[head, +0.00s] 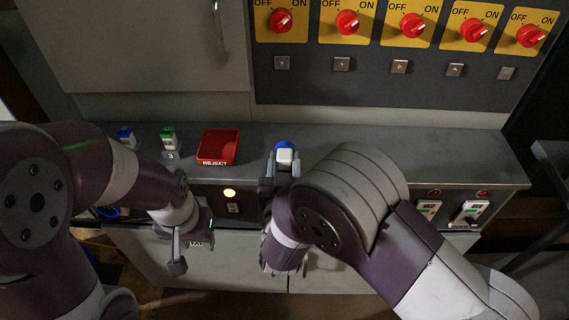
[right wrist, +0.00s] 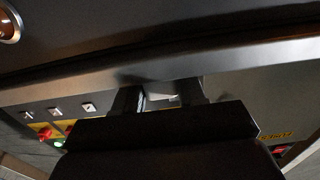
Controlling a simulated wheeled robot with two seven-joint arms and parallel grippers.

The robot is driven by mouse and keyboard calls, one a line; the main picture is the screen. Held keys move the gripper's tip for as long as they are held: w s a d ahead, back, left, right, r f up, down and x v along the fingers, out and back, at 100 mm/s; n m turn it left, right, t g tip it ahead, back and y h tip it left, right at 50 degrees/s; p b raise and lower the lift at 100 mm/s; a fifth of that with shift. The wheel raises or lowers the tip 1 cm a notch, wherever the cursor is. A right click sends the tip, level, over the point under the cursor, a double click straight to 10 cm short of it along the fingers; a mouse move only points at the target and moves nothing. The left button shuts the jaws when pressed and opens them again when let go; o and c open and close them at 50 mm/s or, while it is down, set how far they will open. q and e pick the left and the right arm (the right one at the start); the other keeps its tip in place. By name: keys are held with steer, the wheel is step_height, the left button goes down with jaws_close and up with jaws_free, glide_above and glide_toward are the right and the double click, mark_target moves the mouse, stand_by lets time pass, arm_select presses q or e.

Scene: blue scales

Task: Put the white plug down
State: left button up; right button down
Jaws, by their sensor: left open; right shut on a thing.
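The white plug (head: 285,156), with a blue part on its far side, is between the fingers of my right gripper (head: 283,164), over the grey counter (head: 350,140) in the head view. In the right wrist view, a small pale piece of the plug (right wrist: 160,97) shows between the dark fingers of my right gripper (right wrist: 160,100). I cannot tell whether the plug touches the counter. My left gripper (head: 192,246) is open and empty, low in front of the counter's front face.
A red REJECT tray (head: 230,147) stands left of the plug. Blue-topped (head: 126,137) and green-topped (head: 168,138) pieces stand further left. Several red knobs (head: 347,22) line the back panel. The counter's right side looks clear.

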steer(key=shift+f, duration=0.2)
steer(key=c, duration=0.6)
jaws_free()
steer(key=shift+c, duration=0.2)
steer(key=shift+r, duration=0.15)
steer(key=shift+s+r, duration=0.1)
steer(key=shift+s, duration=0.1)
steer(key=s+p, duration=0.1)
steer(key=s, duration=1)
steer(key=shift+s, duration=0.35)
